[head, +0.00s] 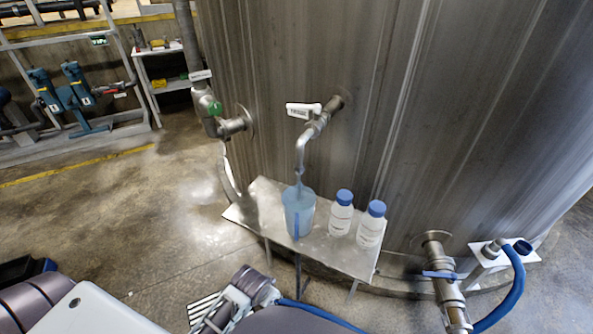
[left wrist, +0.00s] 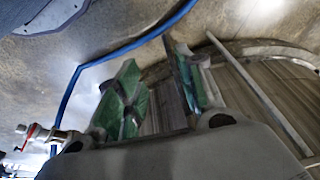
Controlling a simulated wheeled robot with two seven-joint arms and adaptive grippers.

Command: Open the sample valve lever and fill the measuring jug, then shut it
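The sample valve on the steel tank has a white lever (head: 303,110) that points left, at an angle to its pipe. Its spout (head: 300,155) bends down over the measuring jug (head: 298,213), a pale blue translucent jug standing upright on a metal shelf (head: 262,200). I cannot tell the level in the jug or whether liquid is flowing. My left gripper (head: 210,310) is low at the bottom of the head view, below the shelf and well away from the lever. The left wrist view shows its two green-padded fingers (left wrist: 160,95) apart with nothing between them. My right gripper is not in view.
Two white bottles with blue caps (head: 341,214) (head: 370,226) stand right of the jug. A larger valve with a blue handle (head: 440,275) and a blue hose (head: 515,290) are at lower right. A vertical pipe (head: 190,50) rises left of the lever. Open floor lies left.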

